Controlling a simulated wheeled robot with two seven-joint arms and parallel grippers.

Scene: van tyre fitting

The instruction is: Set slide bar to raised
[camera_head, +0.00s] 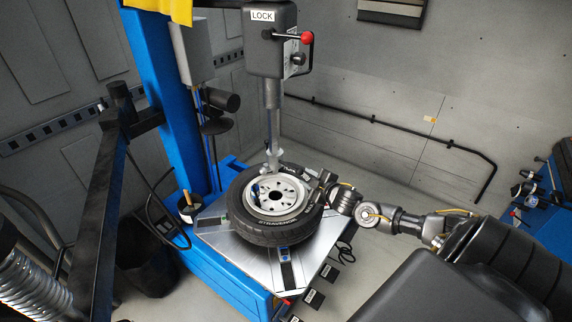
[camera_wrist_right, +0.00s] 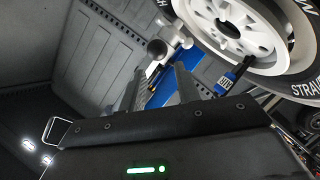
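The slide bar (camera_head: 273,122) is a grey vertical bar below the dark head box marked LOCK (camera_head: 262,45). Its lower end, a pale metal mount head (camera_head: 273,160), is down at the far part of the wheel rim; the wrist view also shows what looks like this mount head (camera_wrist_right: 172,38). A lever with a red knob (camera_head: 307,38) is on the head box's right side. My right gripper (camera_head: 319,181) is at the right side of the tyre, low and well below the lever. Its two fingers (camera_wrist_right: 162,88) are apart with nothing seen held. My left gripper is not in view.
The tyre (camera_head: 268,237) on its silver rim lies flat on the metal turntable plate (camera_head: 225,238). The blue column (camera_head: 165,100) stands behind left. A dark bin (camera_head: 145,262) is at left.

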